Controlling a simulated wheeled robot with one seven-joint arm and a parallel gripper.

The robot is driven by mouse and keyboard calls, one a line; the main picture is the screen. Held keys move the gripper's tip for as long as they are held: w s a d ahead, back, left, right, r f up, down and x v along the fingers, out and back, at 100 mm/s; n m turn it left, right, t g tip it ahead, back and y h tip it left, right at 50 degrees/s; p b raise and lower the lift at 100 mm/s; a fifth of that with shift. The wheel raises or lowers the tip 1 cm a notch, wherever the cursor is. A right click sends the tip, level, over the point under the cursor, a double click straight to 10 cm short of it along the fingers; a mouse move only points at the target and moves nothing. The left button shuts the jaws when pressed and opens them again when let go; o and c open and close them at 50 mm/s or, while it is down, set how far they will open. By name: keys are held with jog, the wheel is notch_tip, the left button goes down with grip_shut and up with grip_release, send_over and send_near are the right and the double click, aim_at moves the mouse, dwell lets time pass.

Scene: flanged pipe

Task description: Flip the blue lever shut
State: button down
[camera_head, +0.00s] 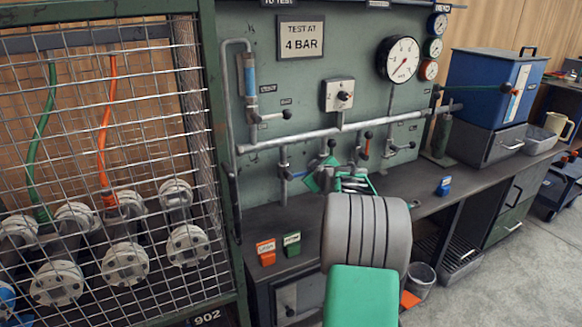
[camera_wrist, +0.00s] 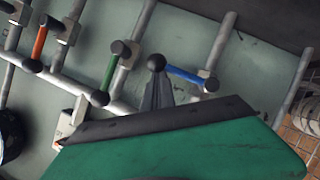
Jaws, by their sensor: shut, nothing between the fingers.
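The blue lever (camera_wrist: 184,74) sticks out from a valve on a branch pipe and lies roughly crosswise to that pipe in the wrist view. A dark ball knob (camera_wrist: 156,62) is at its left end. In the head view a short piece of the blue lever (camera_head: 298,175) shows just left of my gripper. My gripper (camera_wrist: 157,84) is shut and empty, its grey fingertips right at the knob. I cannot tell whether they touch it. In the head view my gripper (camera_head: 349,183) is partly hidden by my own wrist.
A green lever (camera_wrist: 108,73) and an orange lever (camera_wrist: 40,43) sit left of the blue one, both roughly along their pipes. The main pipe (camera_head: 300,137) crosses the panel. Orange (camera_head: 266,252) and green (camera_head: 291,243) blocks lie on the bench. A mesh cage (camera_head: 215,170) stands left.

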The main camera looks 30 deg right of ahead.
jog(key=shift+s+d+f, duration=0.1)
jog(key=shift+d, duration=0.05)
dwell(0.3)
jog(key=w+r+p+v, duration=0.1)
jog(key=r+v, duration=0.1)
jog(key=v, duration=1.1)
jog(key=shift+w+a+r+p, duration=0.25)
jog(key=shift+w+a+p, duration=0.05)
jog(key=shift+a, duration=0.05)
